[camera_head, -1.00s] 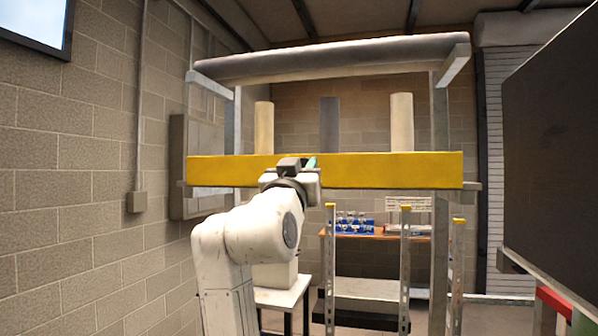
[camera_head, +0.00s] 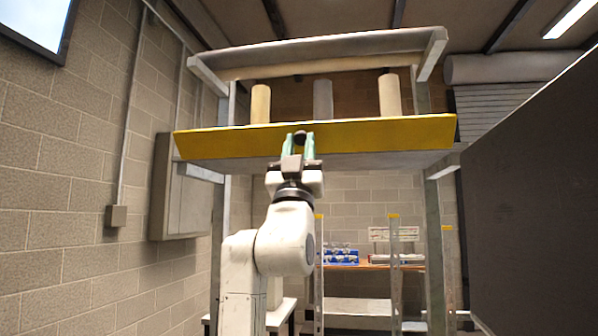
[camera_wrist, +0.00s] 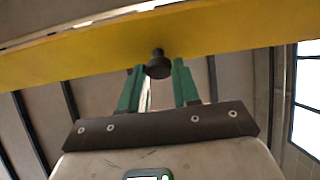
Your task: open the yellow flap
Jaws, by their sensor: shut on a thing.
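The yellow flap (camera_head: 370,133) is a long, wide panel across the front of a high shelf. Its top edge looks wider than its bottom edge, as if the top leans out towards me. In the wrist view the flap (camera_wrist: 240,30) crosses the top of the picture. A dark round knob (camera_wrist: 158,64) sticks out of its middle. My gripper (camera_head: 301,143) is at the flap's middle, its green fingers pointing up. The wrist view shows the fingers of my gripper (camera_wrist: 160,75) on both sides of the knob, shut on it.
Several upright cylinders (camera_head: 389,95) stand behind the flap. A grey roll (camera_head: 320,50) lies above on the frame. A large dark panel (camera_head: 535,210) is close on the right. A block wall with a grey cabinet (camera_head: 185,190) is on the left. A workbench (camera_head: 365,266) stands beyond.

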